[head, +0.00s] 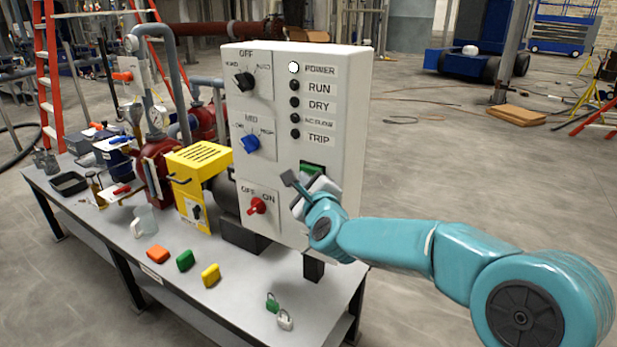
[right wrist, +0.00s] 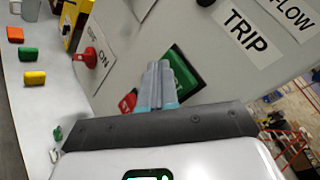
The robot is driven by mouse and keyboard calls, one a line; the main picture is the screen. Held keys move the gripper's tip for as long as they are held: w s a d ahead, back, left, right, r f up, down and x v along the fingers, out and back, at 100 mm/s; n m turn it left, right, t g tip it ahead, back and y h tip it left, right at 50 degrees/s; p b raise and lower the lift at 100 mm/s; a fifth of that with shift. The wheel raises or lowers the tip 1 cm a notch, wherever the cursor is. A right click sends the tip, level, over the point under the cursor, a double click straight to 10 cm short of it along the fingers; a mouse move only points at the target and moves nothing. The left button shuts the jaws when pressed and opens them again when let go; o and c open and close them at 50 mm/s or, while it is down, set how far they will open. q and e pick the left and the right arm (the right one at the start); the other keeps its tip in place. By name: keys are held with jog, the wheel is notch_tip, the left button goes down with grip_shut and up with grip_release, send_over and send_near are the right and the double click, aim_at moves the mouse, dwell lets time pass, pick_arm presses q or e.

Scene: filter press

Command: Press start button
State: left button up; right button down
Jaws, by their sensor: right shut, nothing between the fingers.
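The grey control panel (head: 352,110) stands upright on the table. Its green button (head: 313,168) sits below the TRIP label, partly hidden by my right gripper (head: 314,187) in the head view. In the right wrist view the green button (right wrist: 187,75) lies just beyond the fingertips of my right gripper (right wrist: 158,68), which are shut together and empty. The fingertips overlap the button's left edge in that view; I cannot tell whether they touch it. A red button (right wrist: 128,102) shows beside the fingers. My left gripper is not in view.
The panel also carries a black knob (head: 244,82), a blue knob (head: 251,143), a red OFF/ON switch (head: 257,206) and a lit white POWER lamp (head: 294,67). Coloured blocks and padlocks (head: 285,320) lie on the table (head: 235,305). Open floor lies to the right.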

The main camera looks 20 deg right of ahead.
jog(key=shift+w+d, duration=0.15)
jog(key=shift+d, duration=0.1)
jog(key=shift+a, duration=0.15)
dwell(0.4)
jog(key=shift+s+a+b, duration=0.4)
jog(key=shift+s+a, duration=0.2)
jog(key=shift+a, duration=0.1)
jog(key=s+a, duration=0.1)
jog(key=a, duration=0.1)
jog(key=s+a, duration=0.2)
jog(key=shift+b, duration=0.4)
jog(key=shift+d, duration=0.15)
dwell(0.4)
